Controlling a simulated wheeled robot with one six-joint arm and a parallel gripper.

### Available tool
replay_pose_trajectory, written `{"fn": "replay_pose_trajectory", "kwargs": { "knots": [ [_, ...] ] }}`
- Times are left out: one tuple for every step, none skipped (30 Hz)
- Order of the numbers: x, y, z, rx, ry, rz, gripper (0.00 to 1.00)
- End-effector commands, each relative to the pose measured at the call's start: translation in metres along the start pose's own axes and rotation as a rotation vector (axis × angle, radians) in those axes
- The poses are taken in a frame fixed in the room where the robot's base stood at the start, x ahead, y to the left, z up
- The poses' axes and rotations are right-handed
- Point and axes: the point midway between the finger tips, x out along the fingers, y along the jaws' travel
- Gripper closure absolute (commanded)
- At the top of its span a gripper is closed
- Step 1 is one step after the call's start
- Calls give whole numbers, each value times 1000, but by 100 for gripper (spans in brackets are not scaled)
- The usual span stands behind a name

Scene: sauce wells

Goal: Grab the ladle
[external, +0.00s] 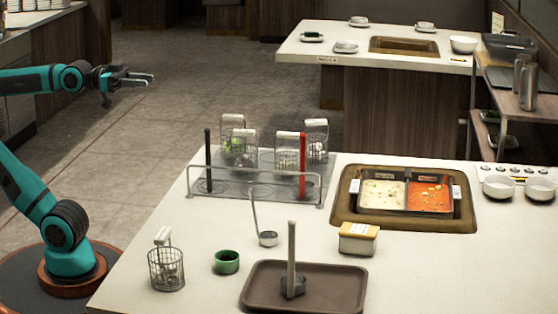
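A small metal ladle (268,238) is on the white counter in front of the wire rack. Its bowl is on the counter, and its thin handle rises up and leans left. My gripper (151,79) is in the air at the upper left, far from the ladle, pointing right. Its two fingers show apart with nothing between them, so it is open and empty.
Near the ladle are a green cup (227,262), a wire basket (166,270), a yellow-and-white tub (358,239) and a brown tray (335,290) bearing an upright-handled tool (292,262). A rack (230,188) with baskets and red and black upright handles stands behind. A two-section sauce well (345,208) is right.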

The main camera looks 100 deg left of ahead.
Motion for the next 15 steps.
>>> {"fn": "replay_pose_trajectory", "kwargs": {
  "knots": [
    [2,1,0,-2,-7,2,62],
    [5,2,-1,-4,-14,4,62],
    [9,3,-1,-8,-29,8,62],
    [13,4,-2,-11,-43,12,62],
    [18,6,-2,-16,-60,16,62],
    [26,8,-3,-23,-86,22,62],
    [32,11,-3,-29,-110,27,62],
    [39,13,-4,-36,-134,33,62],
    [49,17,-4,-46,-168,38,62],
    [56,20,-5,-52,-194,42,62],
    [63,23,-4,-59,-221,46,62],
    [72,26,-5,-66,-255,50,62],
    [79,29,-4,-72,-281,52,62],
    [86,32,-4,-78,-306,54,62],
    [95,37,-4,-86,-341,56,62]
  ]
}}
